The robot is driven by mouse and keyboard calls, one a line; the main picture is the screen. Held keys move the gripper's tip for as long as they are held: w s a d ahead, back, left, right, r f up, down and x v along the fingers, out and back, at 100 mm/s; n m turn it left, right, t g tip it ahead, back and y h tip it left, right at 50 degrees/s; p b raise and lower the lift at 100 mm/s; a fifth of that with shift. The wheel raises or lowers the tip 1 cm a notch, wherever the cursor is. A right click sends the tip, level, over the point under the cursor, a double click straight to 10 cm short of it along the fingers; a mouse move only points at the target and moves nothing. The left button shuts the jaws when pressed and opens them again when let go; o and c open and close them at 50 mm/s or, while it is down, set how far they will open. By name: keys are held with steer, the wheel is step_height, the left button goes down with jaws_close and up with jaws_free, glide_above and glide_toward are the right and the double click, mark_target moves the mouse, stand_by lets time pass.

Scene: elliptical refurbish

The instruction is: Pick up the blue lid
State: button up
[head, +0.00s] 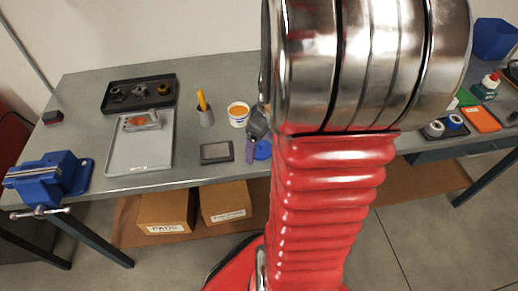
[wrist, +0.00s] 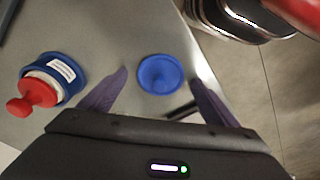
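The blue lid (wrist: 160,73) is a round disc on the grey table, near its edge in the wrist view. It also shows in the head view (head: 263,150), partly hidden behind my arm and gripper. My gripper (wrist: 158,77) is open, with one purple finger on each side of the lid in the wrist view. The lid appears between the fingertips with gaps on both sides, and no contact shows. I cannot tell the height of the fingertips above the table. In the head view, my gripper (head: 256,136) is seen at the table's front, partly covered by my red arm.
A blue-rimmed container with a red knob (wrist: 42,84) stands left of my gripper in the wrist view. A blue vise (head: 48,177) is far left.

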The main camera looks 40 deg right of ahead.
mark_target(261, 144)
steer(key=c, duration=1)
step_height(261, 144, up, 10)
stand_by(0.4)
steer(key=shift+a, duration=0.1)
stand_by(0.4)
